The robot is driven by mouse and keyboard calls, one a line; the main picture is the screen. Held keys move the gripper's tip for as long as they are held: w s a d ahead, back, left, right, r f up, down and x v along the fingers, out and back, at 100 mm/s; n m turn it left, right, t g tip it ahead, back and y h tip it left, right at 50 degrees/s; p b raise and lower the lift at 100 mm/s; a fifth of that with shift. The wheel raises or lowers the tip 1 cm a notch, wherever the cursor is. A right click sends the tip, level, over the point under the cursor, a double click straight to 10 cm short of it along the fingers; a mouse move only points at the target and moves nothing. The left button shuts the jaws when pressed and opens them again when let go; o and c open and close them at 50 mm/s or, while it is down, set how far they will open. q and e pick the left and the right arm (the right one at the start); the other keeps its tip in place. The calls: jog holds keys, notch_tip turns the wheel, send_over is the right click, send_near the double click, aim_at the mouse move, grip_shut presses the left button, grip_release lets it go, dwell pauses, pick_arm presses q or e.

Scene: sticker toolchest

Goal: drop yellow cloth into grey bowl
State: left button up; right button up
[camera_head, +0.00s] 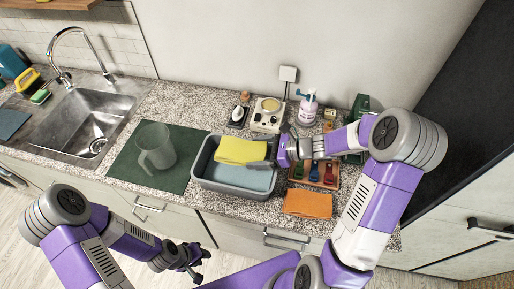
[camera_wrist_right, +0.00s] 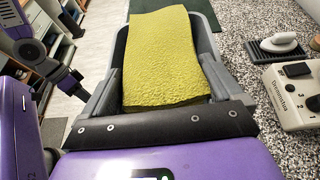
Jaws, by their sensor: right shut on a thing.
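The yellow cloth (camera_head: 240,150) is over the back part of the grey bowl (camera_head: 203,158), a rectangular tub on the counter. My right gripper (camera_head: 270,152) comes in from the right and is shut on the cloth's right end. In the right wrist view the cloth (camera_wrist_right: 160,55) stretches out flat from between the fingers (camera_wrist_right: 165,95), with the bowl's rim (camera_wrist_right: 207,22) around its far end. I cannot tell whether the cloth touches the bowl. My left gripper (camera_head: 190,262) hangs low in front of the counter, away from the bowl; its jaw opening is unclear.
A light blue cloth (camera_head: 243,179) lies in the bowl. A clear jug (camera_head: 155,150) stands on a green mat (camera_head: 120,170) at left. An orange cloth (camera_head: 308,204) and a wooden tray of small items (camera_head: 328,184) are at right. A white appliance (camera_head: 267,114) stands behind.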

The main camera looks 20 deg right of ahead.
jog(key=shift+w+f+b, duration=0.1)
jog(key=shift+f+b, duration=1.2)
jog(key=shift+f, duration=0.7)
jog(key=o, duration=0.7)
jog(key=v, duration=0.7)
jog(key=shift+d+r+p, duration=0.2)
jog(key=shift+d+p, duration=0.05)
jog(key=shift+p, duration=0.2)
jog(key=shift+r, duration=0.1)
